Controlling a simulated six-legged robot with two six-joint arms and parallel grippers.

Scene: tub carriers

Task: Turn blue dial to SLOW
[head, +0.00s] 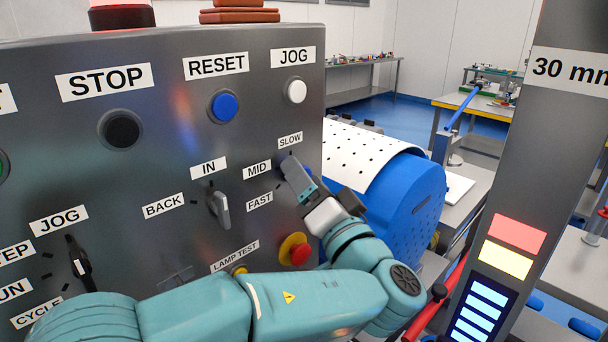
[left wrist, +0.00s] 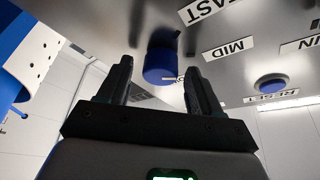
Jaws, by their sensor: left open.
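The blue dial (left wrist: 161,62) is on the grey control panel, between the two dark fingers of my left gripper (left wrist: 157,80) in the left wrist view. The fingers are open, one on each side, with gaps showing beside the dial. In the head view my left gripper (head: 296,174) is at the panel's right edge and hides most of the dial. The labels SLOW (head: 290,140), MID (head: 257,169) and FAST (head: 259,202) lie around it. I cannot tell which label the dial points to. My right gripper is out of view.
A grey IN/BACK switch (head: 220,208) is left of the dial, and a red knob on a yellow ring (head: 295,250) is below. The blue RESET button (head: 224,106) and white JOG button (head: 296,91) are above. A blue drum (head: 412,205) stands right of the panel.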

